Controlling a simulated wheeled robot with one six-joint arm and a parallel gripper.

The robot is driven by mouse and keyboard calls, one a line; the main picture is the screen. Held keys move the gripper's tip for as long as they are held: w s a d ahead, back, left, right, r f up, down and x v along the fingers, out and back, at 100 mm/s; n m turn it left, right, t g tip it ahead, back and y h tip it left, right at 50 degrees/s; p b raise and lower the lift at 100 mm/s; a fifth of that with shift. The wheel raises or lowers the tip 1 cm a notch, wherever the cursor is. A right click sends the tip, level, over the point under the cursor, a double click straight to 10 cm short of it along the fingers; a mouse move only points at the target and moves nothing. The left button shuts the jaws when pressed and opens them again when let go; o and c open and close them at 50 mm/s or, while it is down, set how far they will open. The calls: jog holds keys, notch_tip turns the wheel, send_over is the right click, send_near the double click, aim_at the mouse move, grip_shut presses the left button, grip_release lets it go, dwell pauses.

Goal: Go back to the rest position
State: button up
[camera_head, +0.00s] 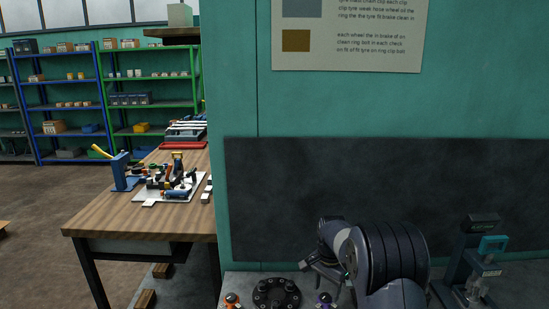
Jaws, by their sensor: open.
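My arm reaches up from the bottom edge at lower right and bends over to the left. My gripper (322,277) hangs at its left end, pointing down, partly hidden behind the thick dark arm link. Its jaws look open, and I see nothing held between them. It is above a pale surface (240,279), just right of a black round hub with holes (277,293).
A small orange-topped part (231,299) and a purple-topped part (325,299) flank the hub. A dark device with a teal part (485,255) stands at right. A teal wall with a dark panel (280,190) rises behind. A cluttered wooden bench (110,220) stands left; floor beyond is mostly clear.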

jog(key=shift+f, duration=0.9)
jog(key=n, duration=0.2)
jog(key=shift+r+n, duration=0.15)
jog(key=shift+n, duration=0.15)
jog(key=n+p, duration=0.1)
jog(key=n, duration=0.5)
jog(key=shift+p, duration=0.3)
jog(key=n+p, duration=0.1)
jog(key=n, duration=0.3)
jog(key=shift+r+n, duration=0.1)
jog(key=shift+n, duration=0.3)
jog(key=n+p, duration=0.3)
jog(key=n, duration=0.2)
jog(key=shift+r+b, duration=0.35)
jog(key=shift+r, duration=0.75)
jog(key=shift+r, duration=0.1)
